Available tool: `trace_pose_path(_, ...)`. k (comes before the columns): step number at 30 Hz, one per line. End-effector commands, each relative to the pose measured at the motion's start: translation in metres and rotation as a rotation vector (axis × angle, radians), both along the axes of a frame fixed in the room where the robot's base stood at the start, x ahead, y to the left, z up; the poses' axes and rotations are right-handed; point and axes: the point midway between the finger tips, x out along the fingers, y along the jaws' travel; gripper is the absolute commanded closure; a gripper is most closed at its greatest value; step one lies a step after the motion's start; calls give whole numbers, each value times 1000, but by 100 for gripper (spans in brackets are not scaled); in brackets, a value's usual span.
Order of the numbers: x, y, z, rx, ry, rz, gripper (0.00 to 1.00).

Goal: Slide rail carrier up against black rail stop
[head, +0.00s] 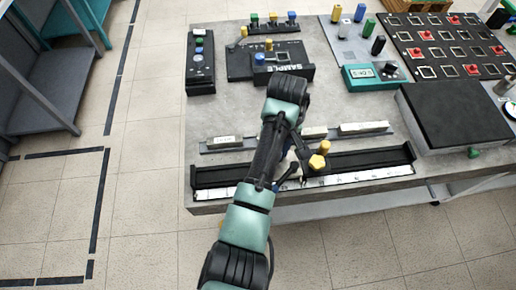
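A long black rail (365,160) with a white scale along its front edge lies near the front of the bench. A carrier with a yellow knob (318,161) sits about mid-rail, partly hidden by my arm. A second yellow knob or post shows just behind it. Upright black end pieces show at the rail's right end (409,151) and left end; I cannot tell which is the rail stop. My gripper (298,170) is at the rail, just left of the yellow knob. Its fingers are small and partly hidden, so opening and contact are unclear.
A strip with pale labelled blocks (363,128) lies behind the rail. A black box (455,115) stands to the right, near the rail's right end. A black panel marked SAMPLE (283,75) and a button box (200,62) stand further back. Bare grey bench top lies between.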

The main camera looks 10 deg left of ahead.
Motion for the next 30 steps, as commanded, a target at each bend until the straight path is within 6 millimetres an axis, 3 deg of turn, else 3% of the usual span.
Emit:
trace_pose_path(10,3,-3,1,1,-8,0,100)
trace_pose_path(11,3,-3,1,1,-8,0,65)
trace_pose_path(15,2,-3,1,1,-5,0,40)
trace_pose_path(25,2,-3,2,1,-3,1,38)
trace_pose_path(30,2,-3,20,1,-7,-1,38)
